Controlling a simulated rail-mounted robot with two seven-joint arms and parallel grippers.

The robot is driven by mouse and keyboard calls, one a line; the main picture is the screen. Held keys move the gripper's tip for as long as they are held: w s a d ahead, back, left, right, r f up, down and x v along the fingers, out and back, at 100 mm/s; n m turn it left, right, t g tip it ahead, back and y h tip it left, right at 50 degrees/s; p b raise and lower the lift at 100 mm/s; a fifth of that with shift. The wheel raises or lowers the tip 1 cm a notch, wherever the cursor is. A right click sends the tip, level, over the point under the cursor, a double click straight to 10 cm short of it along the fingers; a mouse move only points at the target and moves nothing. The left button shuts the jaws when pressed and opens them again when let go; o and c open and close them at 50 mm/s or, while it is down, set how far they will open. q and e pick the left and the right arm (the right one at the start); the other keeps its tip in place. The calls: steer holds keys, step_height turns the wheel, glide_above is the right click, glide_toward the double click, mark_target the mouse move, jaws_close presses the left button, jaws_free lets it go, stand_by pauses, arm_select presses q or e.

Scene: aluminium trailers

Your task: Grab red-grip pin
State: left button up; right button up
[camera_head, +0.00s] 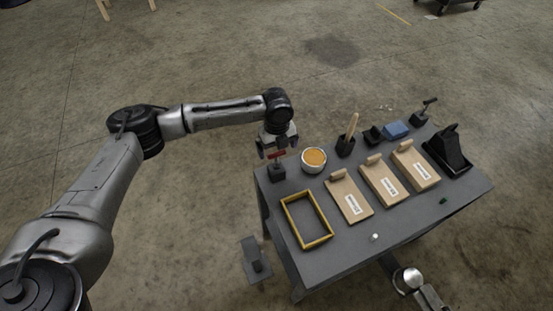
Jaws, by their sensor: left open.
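The red-grip pin (276,155) shows as a small red bar above a black holder block (277,172) at the left back corner of the grey table. My left gripper (278,150) comes down from above, right at the red grip. Its fingers are open, one to each side of the red part as far as I can tell. The view is too small to show whether they touch it. The pin's lower part is hidden in the holder. My right gripper is not in view.
On the grey table (338,262) stand a bowl with orange contents (314,160), a yellow frame (307,220), several labelled wooden boards (349,197), a black holder with a stick (346,143), a blue block (395,130) and a black stand (449,151). A rounded metal part (410,279) lies below right.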

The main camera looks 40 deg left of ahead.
mark_target(276, 153)
arm_select(q)
step_height(276, 153, down, 4)
steer(key=shift+s+r+b, duration=0.1)
steer(key=shift+r+b, duration=0.05)
steer(key=shift+b, duration=0.6)
steer(key=shift+r, duration=0.1)
steer(key=shift+c, duration=0.8)
steer(key=c, duration=0.6)
